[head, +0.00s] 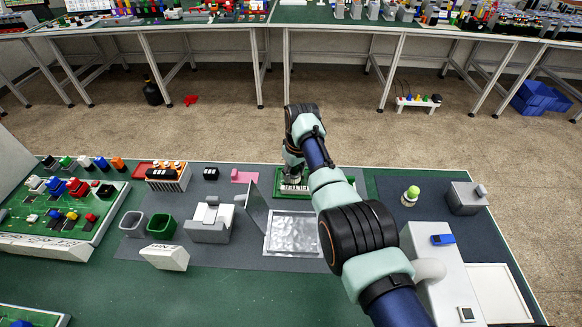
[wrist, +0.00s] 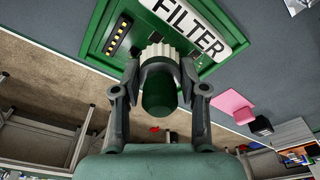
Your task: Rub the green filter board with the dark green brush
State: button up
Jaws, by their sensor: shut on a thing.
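The green filter board (head: 304,189) lies on the grey mat under my arm, partly hidden by it. In the wrist view the board (wrist: 97,42) shows a white FILTER label and a row of small yellow marks. My gripper (wrist: 161,72) is shut on the dark green brush (wrist: 159,94), with one finger on each side of its handle. The brush's pale bristles point at the board and overlap its face; whether they touch cannot be told for sure. In the head view my gripper (head: 293,168) is over the board, and the brush is hidden.
A silver metal tray (head: 268,235) with a raised lid lies just in front of the board. A pink piece (head: 243,177) lies left of it. A light green-topped brush (head: 411,196) stands to the right, near a grey box (head: 465,199). Grey and green bins (head: 162,227) stand left.

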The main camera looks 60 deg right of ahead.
aim_at(304, 179)
jog(key=shift+s+d+f+p, duration=0.15)
jog(key=shift+s+d+p, duration=0.05)
jog(key=shift+s+p, duration=0.3)
jog(key=shift+s+d+f, duration=0.2)
jog(key=shift+s+d, duration=0.15)
jog(key=shift+s, duration=0.3)
jog(key=shift+s+d+r+p, duration=0.25)
jog(key=shift+s+p, duration=0.1)
jog(key=shift+p, duration=0.65)
jog(key=shift+s+d+p, duration=0.2)
jog(key=shift+s+p, duration=0.2)
jog(key=shift+s, duration=0.1)
jog(key=shift+s+d+p, duration=0.2)
jog(key=shift+s+p, duration=0.15)
jog(key=shift+s, duration=0.1)
jog(key=shift+f, duration=0.1)
jog(key=r+p, duration=0.5)
jog(key=r, duration=0.1)
jog(key=shift+s+r+p, duration=0.25)
jog(key=shift+p, duration=0.15)
grip_shut()
jog(key=shift+f, duration=0.1)
jog(key=shift+w, duration=0.1)
